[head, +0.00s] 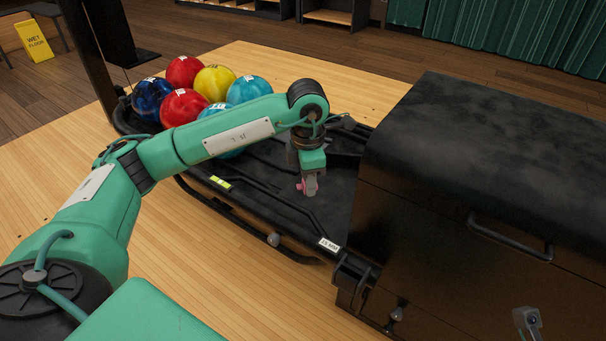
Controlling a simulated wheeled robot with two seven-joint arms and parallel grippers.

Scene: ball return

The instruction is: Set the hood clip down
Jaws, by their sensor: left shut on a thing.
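My left arm reaches in from the left over the black ball rack (262,190). My left gripper (309,187) points down over the rack's bare right part, just left of the black hood. It is shut on a small pink thing (300,186), which I take to be the hood clip. Most of the clip is hidden by the fingers. I cannot tell whether the clip touches the rack surface or hangs just above it. My right gripper does not show.
Several bowling balls (183,107) sit at the rack's far left end. The big black hood (490,140) with a handle (510,238) stands at the right. A small grey metal part (527,319) shows at bottom right. A yellow wet-floor sign (34,40) stands far left.

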